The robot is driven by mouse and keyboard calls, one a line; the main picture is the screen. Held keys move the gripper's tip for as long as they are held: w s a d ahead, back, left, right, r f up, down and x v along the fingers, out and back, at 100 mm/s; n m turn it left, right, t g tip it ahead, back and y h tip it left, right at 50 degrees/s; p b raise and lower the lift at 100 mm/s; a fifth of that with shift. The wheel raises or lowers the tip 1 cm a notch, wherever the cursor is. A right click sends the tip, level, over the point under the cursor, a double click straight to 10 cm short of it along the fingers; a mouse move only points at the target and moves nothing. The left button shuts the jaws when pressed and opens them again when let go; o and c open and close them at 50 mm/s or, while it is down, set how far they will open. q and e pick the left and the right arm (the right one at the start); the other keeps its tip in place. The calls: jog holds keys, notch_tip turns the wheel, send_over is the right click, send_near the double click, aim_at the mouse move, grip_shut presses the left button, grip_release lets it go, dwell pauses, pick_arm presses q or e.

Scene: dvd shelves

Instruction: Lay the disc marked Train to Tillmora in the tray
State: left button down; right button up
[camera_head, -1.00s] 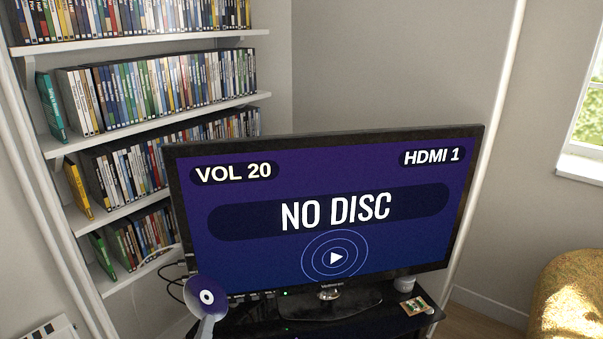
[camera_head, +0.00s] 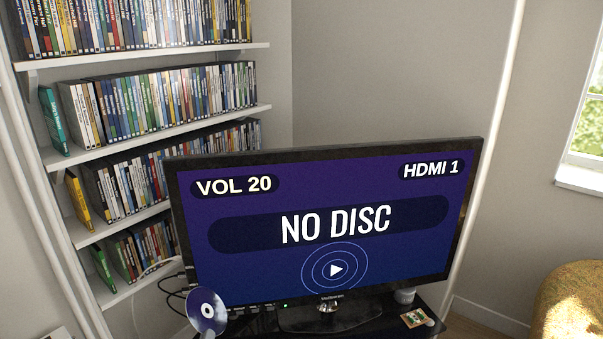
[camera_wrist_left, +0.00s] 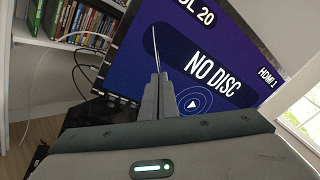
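A purple disc with a white centre (camera_head: 200,307) stands tilted at the lower left corner of the television in the head view. Its title is too small to read. My left gripper (camera_head: 208,334) is shut on its lower edge and is mostly below the picture. In the left wrist view the disc (camera_wrist_left: 155,48) shows edge-on as a thin line, pinched upright between the shut fingers (camera_wrist_left: 155,78). I cannot make out a disc tray in either view. My right gripper is not in view.
The television (camera_head: 325,220) reads "NO DISC" and stands on a dark stand (camera_head: 375,328). Shelves (camera_head: 170,55) full of cases rise at the left. Cables (camera_head: 172,286) hang behind the disc.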

pick_arm(q)
jog(key=m+p, duration=0.7)
jog(key=m, duration=0.1)
jog(key=shift+p, duration=0.4)
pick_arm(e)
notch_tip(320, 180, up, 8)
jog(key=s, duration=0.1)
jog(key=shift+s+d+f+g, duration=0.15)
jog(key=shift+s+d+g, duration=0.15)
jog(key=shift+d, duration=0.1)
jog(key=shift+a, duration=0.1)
pick_arm(q)
jog(key=m+p, duration=0.8)
jog(key=m, duration=0.1)
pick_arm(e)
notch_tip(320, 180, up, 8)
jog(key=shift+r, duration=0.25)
